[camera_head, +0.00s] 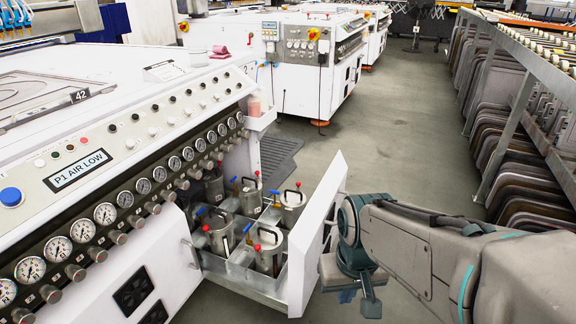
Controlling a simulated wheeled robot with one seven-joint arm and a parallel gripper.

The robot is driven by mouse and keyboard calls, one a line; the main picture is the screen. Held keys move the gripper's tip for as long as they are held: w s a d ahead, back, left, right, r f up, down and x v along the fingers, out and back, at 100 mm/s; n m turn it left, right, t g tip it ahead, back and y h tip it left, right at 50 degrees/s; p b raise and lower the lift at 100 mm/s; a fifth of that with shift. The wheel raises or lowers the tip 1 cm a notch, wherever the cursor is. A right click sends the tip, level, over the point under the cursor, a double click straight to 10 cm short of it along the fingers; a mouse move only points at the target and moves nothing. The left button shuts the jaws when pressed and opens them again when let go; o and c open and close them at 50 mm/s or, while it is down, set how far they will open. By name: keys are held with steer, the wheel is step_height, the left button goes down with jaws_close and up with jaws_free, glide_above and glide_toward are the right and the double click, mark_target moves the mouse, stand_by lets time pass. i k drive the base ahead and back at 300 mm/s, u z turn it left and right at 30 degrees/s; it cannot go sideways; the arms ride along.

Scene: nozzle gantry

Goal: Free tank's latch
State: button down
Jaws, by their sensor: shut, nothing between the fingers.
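Several metal tanks stand in a pulled-out drawer with a metal tray (245,277) and a white front panel (313,245). They include a near right tank (267,260), a near left tank (219,236), a far right tank (291,214) and a far middle tank (250,202). The tanks have dark lids with black handles, red knobs and blue levers. I cannot tell which of these parts is the latch. My gripper (368,296) is shut and empty, outside the drawer to the right of its front panel. Its fingertips are small and hard to make out.
A white machine (70,215) with a row of gauges and a "P1 AIR LOW" label fills the left. A second white machine (290,75) stands behind. A metal rack (515,120) runs along the right.

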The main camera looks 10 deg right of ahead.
mark_target(289, 217)
steer(key=u, duration=2.05)
steer(key=i, duration=0.6)
steer(key=z, duration=2.75)
steer(key=i, duration=0.5)
steer(key=u, duration=0.05)
